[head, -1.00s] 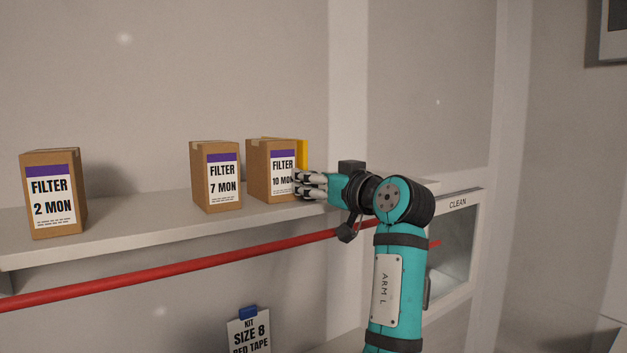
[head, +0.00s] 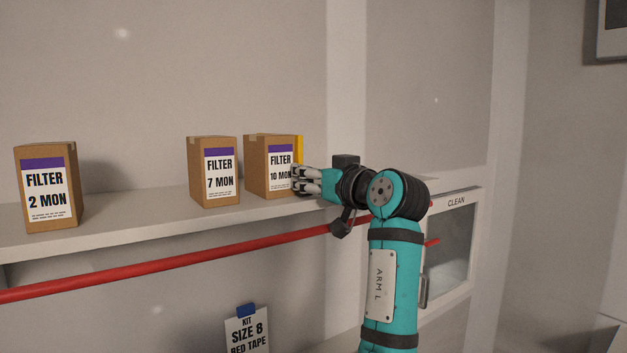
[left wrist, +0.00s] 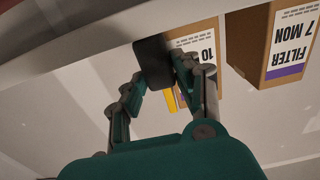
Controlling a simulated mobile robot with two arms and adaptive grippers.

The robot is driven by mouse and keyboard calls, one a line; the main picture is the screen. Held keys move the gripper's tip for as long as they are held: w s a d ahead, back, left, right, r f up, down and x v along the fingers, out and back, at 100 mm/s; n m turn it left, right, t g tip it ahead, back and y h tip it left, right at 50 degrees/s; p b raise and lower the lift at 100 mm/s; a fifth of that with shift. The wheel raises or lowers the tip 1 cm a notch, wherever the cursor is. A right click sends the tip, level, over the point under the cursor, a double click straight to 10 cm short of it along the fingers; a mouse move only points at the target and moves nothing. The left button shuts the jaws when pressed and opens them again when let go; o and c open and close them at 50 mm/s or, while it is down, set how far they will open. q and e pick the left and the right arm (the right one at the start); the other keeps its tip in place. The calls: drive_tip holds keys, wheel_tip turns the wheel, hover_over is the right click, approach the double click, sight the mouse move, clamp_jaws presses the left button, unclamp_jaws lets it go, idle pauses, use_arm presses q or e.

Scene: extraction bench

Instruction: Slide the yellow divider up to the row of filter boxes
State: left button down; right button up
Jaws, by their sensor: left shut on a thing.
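The yellow divider (head: 300,150) stands upright on the shelf at the right end of the row, mostly hidden by the last box and my fingers. My left gripper (head: 307,181) is shut on it, reaching in from the right. A yellow strip (left wrist: 170,98) and a dark block (left wrist: 153,62) show between the fingers in the left wrist view. The filter boxes are brown with purple-banded labels: 10 MON (head: 259,165) beside the divider, 7 MON (head: 200,172) close to its left, and 2 MON (head: 30,190) farther left. Whether divider and 10 MON box touch is unclear. My right gripper is not in view.
The pale shelf (head: 130,214) has bare room between 2 MON and 7 MON. A red rail (head: 180,266) runs below its front edge. A kit card (head: 246,332) with a blue clip hangs lower. A bin marked CLEAN (head: 455,240) is at the right.

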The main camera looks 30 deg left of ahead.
use_arm(q)
drive_tip(key=c, duration=1.3)
unclamp_jaws()
drive_tip(key=o, duration=0.3)
drive_tip(key=shift+a, duration=0.15)
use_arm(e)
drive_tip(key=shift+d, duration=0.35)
use_arm(q)
drive_tip(key=shift+o, duration=0.2)
drive_tip(key=v, duration=0.7)
drive_tip(key=shift+s+d, duration=0.15)
drive_tip(key=shift+d, duration=0.2)
drive_tip(key=shift+a, duration=0.1)
drive_tip(key=shift+f, duration=0.1)
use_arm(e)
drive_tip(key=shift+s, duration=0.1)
